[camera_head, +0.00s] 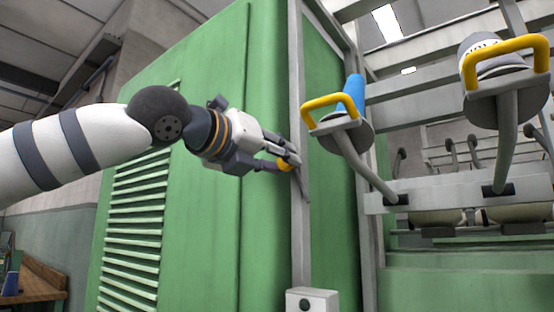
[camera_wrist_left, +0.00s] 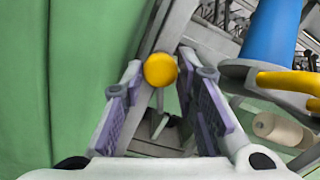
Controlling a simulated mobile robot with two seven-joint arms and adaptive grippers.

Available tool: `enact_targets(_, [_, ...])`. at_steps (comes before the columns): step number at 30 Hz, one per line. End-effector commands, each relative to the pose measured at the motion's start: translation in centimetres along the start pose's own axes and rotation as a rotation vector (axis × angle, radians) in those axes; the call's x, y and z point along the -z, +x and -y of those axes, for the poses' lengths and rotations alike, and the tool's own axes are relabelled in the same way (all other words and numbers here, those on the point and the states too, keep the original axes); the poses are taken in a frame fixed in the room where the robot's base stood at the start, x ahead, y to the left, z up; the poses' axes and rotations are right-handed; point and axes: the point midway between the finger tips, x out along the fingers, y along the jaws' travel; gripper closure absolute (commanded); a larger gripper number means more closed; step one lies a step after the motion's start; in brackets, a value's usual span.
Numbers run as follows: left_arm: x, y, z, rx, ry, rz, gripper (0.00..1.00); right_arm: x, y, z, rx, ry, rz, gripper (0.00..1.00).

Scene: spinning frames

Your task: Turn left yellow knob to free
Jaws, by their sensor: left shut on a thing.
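The left yellow knob (camera_head: 283,165) is on the grey upright post at the edge of the green cabinet. My left gripper (camera_head: 289,160) reaches it from the left and is shut on it. In the left wrist view the round knob (camera_wrist_left: 160,69) sits between the tips of my two fingers (camera_wrist_left: 161,66), with its rounded end facing the camera. The fingertips partly hide the knob in the head view. My right gripper is not in view.
The green cabinet (camera_head: 215,130) with louvres stands behind my left arm. Right of the post, a holder with a yellow handle (camera_head: 330,100) carries a blue bobbin (camera_head: 354,90). Another yellow handle (camera_head: 505,55) is farther right. A small white box (camera_head: 312,300) is below the knob.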

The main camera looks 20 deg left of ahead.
Motion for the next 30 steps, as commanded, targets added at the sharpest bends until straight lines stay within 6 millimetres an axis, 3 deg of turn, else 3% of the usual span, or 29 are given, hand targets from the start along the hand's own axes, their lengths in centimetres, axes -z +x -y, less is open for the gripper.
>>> enact_targets(15, [0.08,0.05,0.03,0.001,0.345,-0.001,1.0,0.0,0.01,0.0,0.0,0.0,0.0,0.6])
enact_targets(30, [0.12,0.06,0.02,0.001,0.424,-0.002,1.0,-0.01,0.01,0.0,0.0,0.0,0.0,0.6])
